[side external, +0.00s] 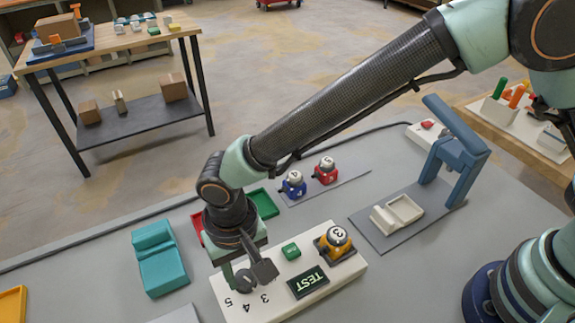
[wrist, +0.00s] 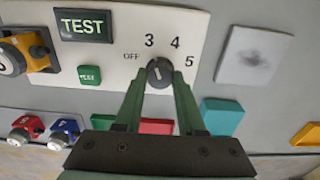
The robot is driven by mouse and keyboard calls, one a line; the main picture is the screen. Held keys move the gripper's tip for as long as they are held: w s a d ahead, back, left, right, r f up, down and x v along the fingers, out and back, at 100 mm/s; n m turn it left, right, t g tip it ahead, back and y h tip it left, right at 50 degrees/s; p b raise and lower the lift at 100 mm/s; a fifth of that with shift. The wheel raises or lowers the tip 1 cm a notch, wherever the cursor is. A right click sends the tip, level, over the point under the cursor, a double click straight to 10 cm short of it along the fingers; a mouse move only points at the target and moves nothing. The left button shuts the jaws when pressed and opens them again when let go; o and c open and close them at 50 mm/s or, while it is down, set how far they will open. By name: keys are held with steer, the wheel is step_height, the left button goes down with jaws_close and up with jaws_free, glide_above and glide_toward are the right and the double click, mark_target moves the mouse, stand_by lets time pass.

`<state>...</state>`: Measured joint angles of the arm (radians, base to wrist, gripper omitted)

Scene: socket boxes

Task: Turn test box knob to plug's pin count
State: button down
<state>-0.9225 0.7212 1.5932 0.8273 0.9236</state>
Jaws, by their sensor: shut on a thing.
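The white test box (side external: 330,279) lies on the grey table with a dark TEST panel (side external: 307,281); the panel also shows in the wrist view (wrist: 83,25). Its round dark knob (wrist: 159,72) has a pale mark and labels OFF, 3, 4 and 5 around it. I cannot tell exactly which label the mark points to. My gripper (wrist: 160,88) is shut on the knob, one finger on each side; in the side view the gripper (side external: 250,270) hides most of it. A yellow plug (side external: 337,242) with a white top reading 3 sits at the box's right end.
A green button (side external: 291,251) is on the box. Blue (side external: 293,185) and red (side external: 326,171) plugs stand behind it. A teal case (side external: 160,258) lies left, and a blue stand (side external: 455,150) rises at the right. Grey table is clear around the box's front right.

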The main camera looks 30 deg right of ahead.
mark_target(244, 276)
steer(key=c, duration=0.5)
jaws_free()
steer(key=shift+r, duration=0.2)
step_height(244, 276, up, 12)
